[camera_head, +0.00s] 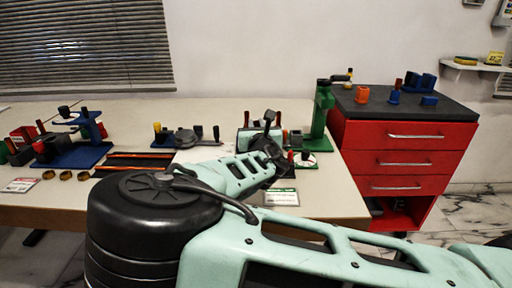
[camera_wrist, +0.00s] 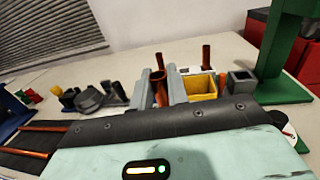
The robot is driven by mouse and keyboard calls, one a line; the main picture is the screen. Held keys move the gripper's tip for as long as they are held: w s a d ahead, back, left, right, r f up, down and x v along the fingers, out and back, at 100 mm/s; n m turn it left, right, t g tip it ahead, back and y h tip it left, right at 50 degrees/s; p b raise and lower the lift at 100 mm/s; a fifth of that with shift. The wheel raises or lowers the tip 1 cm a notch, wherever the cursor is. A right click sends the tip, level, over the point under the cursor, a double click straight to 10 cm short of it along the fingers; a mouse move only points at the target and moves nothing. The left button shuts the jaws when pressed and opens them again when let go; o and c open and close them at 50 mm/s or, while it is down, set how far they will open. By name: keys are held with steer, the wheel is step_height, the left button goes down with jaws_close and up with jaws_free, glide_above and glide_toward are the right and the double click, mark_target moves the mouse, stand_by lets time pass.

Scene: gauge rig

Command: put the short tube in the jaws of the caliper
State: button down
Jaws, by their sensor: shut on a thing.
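In the wrist view, my gripper (camera_wrist: 158,92) has its two grey fingers on either side of a brown-orange tube (camera_wrist: 158,86) and is shut on it. The tube stands roughly upright between the fingers with its open top showing; its lower end is hidden by the gripper body. In the head view, my gripper (camera_head: 272,158) is over the right part of the table, and the tube in it cannot be made out. I cannot tell surely which device is the caliper; a grey round tool with a dark arm (camera_head: 188,137) lies left of my gripper.
A yellow open box (camera_wrist: 201,88), another brown tube (camera_wrist: 206,57) and a grey hollow block (camera_wrist: 241,82) stand beside my gripper. A green stand (camera_head: 321,112) rises close on the right. A blue stand (camera_head: 75,155) and dark rails (camera_head: 140,160) are at left.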

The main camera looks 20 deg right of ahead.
steer(key=shift+f, duration=2.55)
steer(key=shift+f, duration=0.1)
steer(key=shift+f+b, duration=0.15)
steer(key=shift+b, duration=0.2)
steer(key=c, duration=1.4)
jaws_free()
steer(key=shift+o, duration=0.2)
steer(key=shift+r, duration=0.25)
steer(key=s, duration=0.4)
steer(key=s+a, duration=0.1)
steer(key=s, duration=0.3)
steer(key=s+a, duration=0.1)
steer(key=s, duration=0.3)
steer(key=shift+a, duration=0.1)
